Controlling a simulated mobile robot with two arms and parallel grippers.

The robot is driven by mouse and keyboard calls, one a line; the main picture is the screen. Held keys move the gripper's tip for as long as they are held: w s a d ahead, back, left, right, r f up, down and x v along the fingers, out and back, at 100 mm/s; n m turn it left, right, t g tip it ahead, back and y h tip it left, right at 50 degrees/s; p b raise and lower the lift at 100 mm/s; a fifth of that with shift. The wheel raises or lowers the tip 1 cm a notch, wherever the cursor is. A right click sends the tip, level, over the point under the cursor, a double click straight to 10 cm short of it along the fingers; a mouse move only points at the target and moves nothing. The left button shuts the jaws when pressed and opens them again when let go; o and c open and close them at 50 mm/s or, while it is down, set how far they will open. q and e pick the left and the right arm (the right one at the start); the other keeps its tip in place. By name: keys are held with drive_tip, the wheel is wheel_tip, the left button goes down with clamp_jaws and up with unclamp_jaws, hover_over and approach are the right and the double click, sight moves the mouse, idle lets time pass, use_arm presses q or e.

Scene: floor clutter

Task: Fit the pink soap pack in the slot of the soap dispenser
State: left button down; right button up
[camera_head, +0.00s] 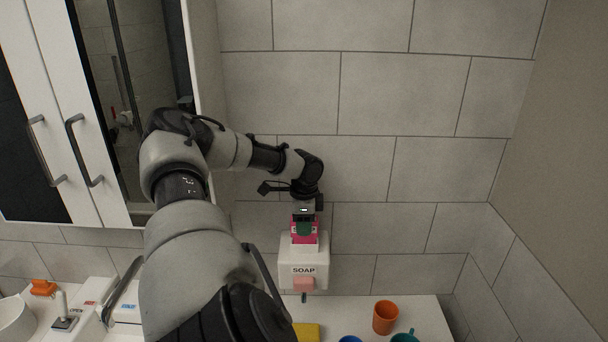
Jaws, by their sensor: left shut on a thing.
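The white soap dispenser (291,254), marked SOAP, is on the tiled wall, with a pale pink push button on its front. My left gripper (304,219) points down above it and is shut on the pink soap pack (298,238). The pack is upright at the top of the dispenser, in line with it. A dark green patch shows in front of the pink. The pack's lower end is at the dispenser's top edge; I cannot tell how deep it sits in the slot. My right gripper is out of view.
Below the dispenser, a white counter holds an orange cup (385,318), a teal cup (405,337), a blue item (350,339) and a yellow item (307,332). A mirrored cabinet (206,60) hangs at left. An orange object (43,288) sits by the basin. The wall right of the dispenser is clear.

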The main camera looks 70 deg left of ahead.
use_arm(q)
drive_tip(key=shift+f+b, duration=0.3)
drive_tip(key=shift+f, duration=0.9)
drive_tip(key=c, duration=0.7)
unclamp_jaws()
drive_tip(key=shift+o, duration=0.2)
wheel_tip(320, 180, up, 10)
drive_tip(key=b, duration=0.3)
drive_tip(key=shift+r, duration=0.45)
